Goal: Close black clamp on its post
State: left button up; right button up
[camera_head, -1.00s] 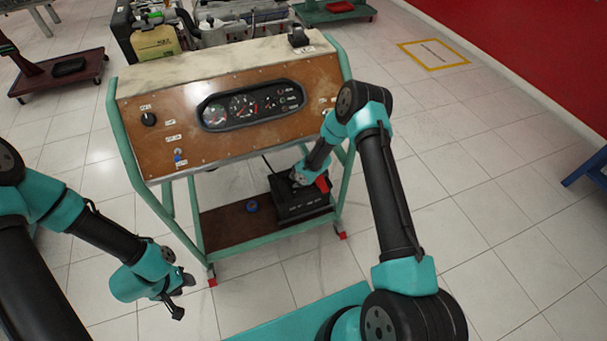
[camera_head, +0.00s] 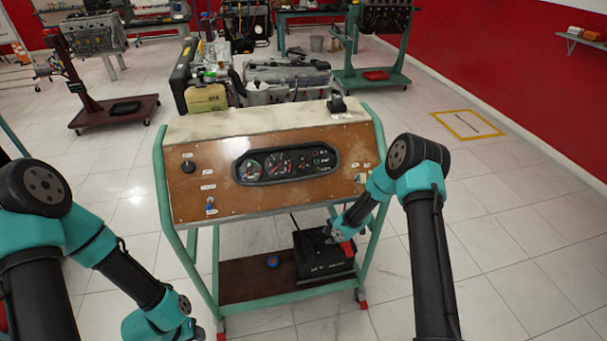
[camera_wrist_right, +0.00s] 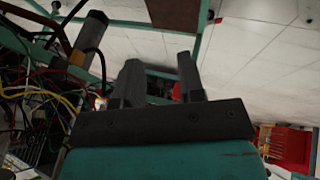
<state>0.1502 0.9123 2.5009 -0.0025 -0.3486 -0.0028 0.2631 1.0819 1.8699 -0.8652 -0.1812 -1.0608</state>
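The black battery (camera_head: 325,268) sits on the lower shelf of the instrument stand. A red piece (camera_head: 347,247) shows on its top right. My right gripper (camera_head: 333,234) is low over the back of the battery, next to the red piece. In the right wrist view its two fingers (camera_wrist_right: 160,66) stand apart with a gap between them, and a small red patch (camera_wrist_right: 177,91) shows behind them. I cannot make out the black clamp or its post; the gripper and dark shapes hide that spot. My left gripper (camera_head: 196,334) is at the bottom edge, partly cut off, away from the stand.
The stand's green frame (camera_head: 166,200) and instrument panel (camera_head: 222,178) rise around and above the battery. A blue round item (camera_head: 272,261) lies on the brown shelf (camera_head: 240,283). Loose coloured wires (camera_wrist_right: 40,95) hang left in the wrist view.

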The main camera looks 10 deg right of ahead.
jog(key=s+a+r+m+g, duration=0.1)
jog(key=s+r+m, duration=0.1)
jog(key=s+m, duration=0.4)
jog(key=s+a+r+m+g, duration=0.1)
jog(key=s+a+r+m, duration=0.1)
jog(key=s+m, duration=0.5)
jog(key=s+a+r+m+g, duration=0.1)
jog(key=s+m, duration=0.6)
jog(key=s, duration=0.8)
jog(key=shift+s+a+r+h, duration=0.3)
jog(key=shift+a+r+h, duration=0.1)
jog(key=shift+a+r, duration=0.15)
